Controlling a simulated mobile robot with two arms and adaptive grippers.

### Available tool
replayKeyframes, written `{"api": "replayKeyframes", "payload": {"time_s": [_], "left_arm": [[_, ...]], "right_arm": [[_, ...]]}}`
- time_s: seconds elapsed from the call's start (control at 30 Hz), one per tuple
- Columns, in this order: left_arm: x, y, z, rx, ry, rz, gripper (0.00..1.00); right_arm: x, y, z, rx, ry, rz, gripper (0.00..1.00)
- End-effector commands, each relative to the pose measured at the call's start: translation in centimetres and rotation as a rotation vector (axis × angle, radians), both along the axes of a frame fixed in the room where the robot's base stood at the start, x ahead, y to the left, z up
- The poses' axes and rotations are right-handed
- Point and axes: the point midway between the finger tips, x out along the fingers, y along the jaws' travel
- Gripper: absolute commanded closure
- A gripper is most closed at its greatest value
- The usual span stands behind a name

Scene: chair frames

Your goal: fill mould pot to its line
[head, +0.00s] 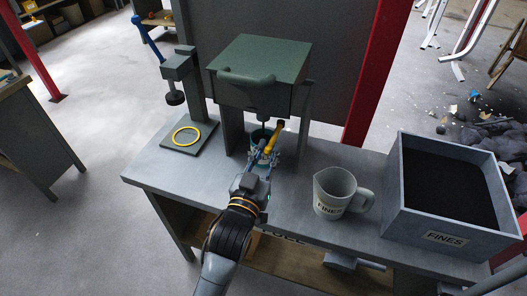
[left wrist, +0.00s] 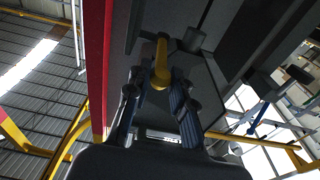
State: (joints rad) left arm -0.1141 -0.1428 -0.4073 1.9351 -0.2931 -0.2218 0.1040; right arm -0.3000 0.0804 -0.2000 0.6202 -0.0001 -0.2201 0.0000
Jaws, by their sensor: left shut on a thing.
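A green hopper (head: 258,73) stands on the bench with a spout at its underside. A yellow lever (head: 278,130) hangs below it and also shows in the left wrist view (left wrist: 161,62). My left gripper (head: 267,152) is shut on the yellow lever. A pot with a teal band (head: 256,137) stands under the spout, right behind my gripper and partly hidden by it. Its line and fill level cannot be made out. My right gripper is not in view.
A pale jug marked FINES (head: 333,194) stands on the bench, right of my arm. Beside it is a grey bin marked FINES (head: 393,198) holding black material. A stand with a yellow ring (head: 186,136) is at the left. Bare bench (head: 155,178) lies at front left.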

Motion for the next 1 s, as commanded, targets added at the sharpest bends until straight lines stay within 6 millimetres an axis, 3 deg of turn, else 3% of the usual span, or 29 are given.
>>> {"api": "replayKeyframes", "payload": {"time_s": [0.07, 0.8, 0.83, 0.93, 1.0], "left_arm": [[-0.13, 0.02, -1.06, 0.002, 0.008, 0.0, 0.98], [-0.13, 0.0, -1.92, 0.003, 0.006, -0.001, 0.98], [-0.13, 0.0, -1.92, 0.002, 0.007, -0.001, 0.72], [-0.12, 0.01, -1.86, 0.002, 0.006, 0.0, 0.52], [-0.11, 0.01, -1.79, 0.001, 0.004, 0.0, 0.52]], "right_arm": [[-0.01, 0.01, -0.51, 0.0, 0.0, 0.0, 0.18], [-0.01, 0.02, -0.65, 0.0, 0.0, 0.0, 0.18], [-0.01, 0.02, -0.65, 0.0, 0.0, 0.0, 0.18], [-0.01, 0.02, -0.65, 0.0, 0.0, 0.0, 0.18], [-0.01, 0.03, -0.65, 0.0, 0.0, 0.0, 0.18]]}}
